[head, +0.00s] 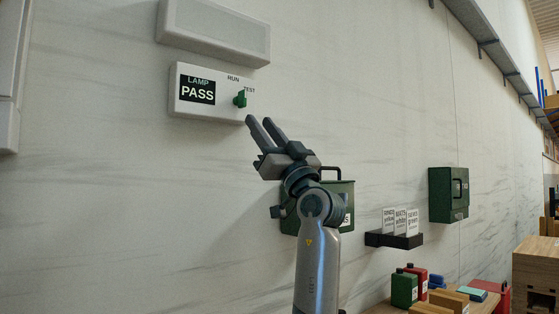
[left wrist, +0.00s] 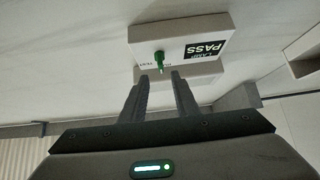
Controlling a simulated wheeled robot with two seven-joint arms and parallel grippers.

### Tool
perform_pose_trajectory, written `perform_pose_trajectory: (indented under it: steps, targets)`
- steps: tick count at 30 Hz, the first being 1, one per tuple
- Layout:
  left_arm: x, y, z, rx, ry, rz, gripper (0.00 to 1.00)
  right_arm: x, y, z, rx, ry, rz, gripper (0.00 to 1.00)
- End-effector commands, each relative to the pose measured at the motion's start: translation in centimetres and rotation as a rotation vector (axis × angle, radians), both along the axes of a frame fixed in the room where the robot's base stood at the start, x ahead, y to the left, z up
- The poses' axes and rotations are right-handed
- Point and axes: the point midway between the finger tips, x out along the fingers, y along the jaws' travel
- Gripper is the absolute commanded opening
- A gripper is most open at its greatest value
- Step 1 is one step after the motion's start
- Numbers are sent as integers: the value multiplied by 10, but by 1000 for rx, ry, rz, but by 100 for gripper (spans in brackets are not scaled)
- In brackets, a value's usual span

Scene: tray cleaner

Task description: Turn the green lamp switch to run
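The green lamp switch (head: 240,98) is a small knob on the white lamp box (head: 216,108) on the wall. RUN is printed above it and TEST at its upper right. Its exact setting is hard to read. A black PASS panel is left of the knob. My left gripper (head: 259,119) is below and right of the switch, fingers apart and empty, pointing up toward the box. In the left wrist view, the switch (left wrist: 158,58) appears just beyond and between the fingertips (left wrist: 160,77), with no clear contact. My right gripper is not in view.
A pale wall unit (head: 214,30) is above the lamp box. A dark green box (head: 345,195) is behind my left arm. A card holder (head: 394,240) and another green box (head: 448,194) are at right. Wall around the switch is clear.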

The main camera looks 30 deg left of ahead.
Motion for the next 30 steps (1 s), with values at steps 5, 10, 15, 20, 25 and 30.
perform_pose_trajectory:
  steps: [5, 10, 15, 20, 25, 30]
  targets:
    - [-9, -25, -30, 1, 0, -3, 28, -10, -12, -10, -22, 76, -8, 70]
    - [-16, -42, -47, 0, 0, -3, 28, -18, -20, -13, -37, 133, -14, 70]
    - [-20, -51, -56, 0, -1, -1, 28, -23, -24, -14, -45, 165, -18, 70]
    - [-21, -54, -57, 0, -1, -1, 28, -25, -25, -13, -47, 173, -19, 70]
    - [-21, -54, -57, 0, -1, -1, 28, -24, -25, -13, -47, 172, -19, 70]
    - [-21, -53, -57, 0, -1, -1, 28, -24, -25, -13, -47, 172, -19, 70]
